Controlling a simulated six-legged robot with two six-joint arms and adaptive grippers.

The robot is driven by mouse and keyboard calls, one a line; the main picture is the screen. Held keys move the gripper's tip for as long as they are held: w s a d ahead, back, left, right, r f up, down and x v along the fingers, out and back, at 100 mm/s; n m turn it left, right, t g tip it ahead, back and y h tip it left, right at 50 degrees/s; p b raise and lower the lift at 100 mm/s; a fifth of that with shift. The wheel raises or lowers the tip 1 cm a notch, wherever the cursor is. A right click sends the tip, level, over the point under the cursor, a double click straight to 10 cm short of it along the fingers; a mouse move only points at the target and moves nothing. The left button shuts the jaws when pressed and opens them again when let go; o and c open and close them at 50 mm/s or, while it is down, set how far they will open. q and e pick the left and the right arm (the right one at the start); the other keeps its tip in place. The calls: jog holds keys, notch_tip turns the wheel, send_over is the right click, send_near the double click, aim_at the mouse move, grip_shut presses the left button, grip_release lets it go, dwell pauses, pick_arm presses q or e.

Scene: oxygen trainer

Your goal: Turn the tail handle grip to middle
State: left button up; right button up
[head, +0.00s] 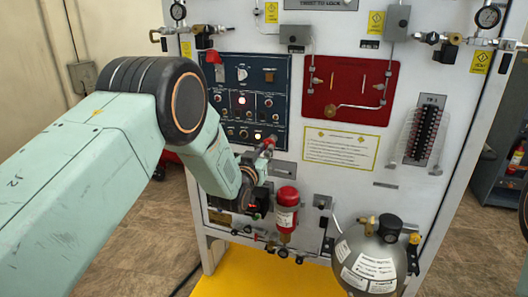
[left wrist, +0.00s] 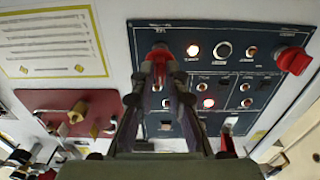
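A red handle grip sticks out at the lower right corner of the dark blue control panel (head: 284,75). It shows at the fingertips of my left gripper (head: 268,146) in the head view, small and partly covered. In the left wrist view, which sees the panel turned around, the red handle grip (left wrist: 160,50) is between the fingertips of my left gripper (left wrist: 160,68). The fingers lean together and close on it from both sides. Which way the handle points is hard to tell. My right gripper is not in view.
The panel has lit lamps, switches and a red knob (left wrist: 293,60). A red board (head: 350,85) and a printed label (head: 340,148) are to the right. Below are a red cylinder (head: 286,212) and a silver tank (head: 372,262).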

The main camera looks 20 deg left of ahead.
pick_arm(q)
jog(key=o, duration=0.3)
jog(key=shift+s, duration=0.1)
jog(key=s, duration=1.1)
jog(key=shift+s+a, duration=0.2)
jog(key=shift+s, duration=0.2)
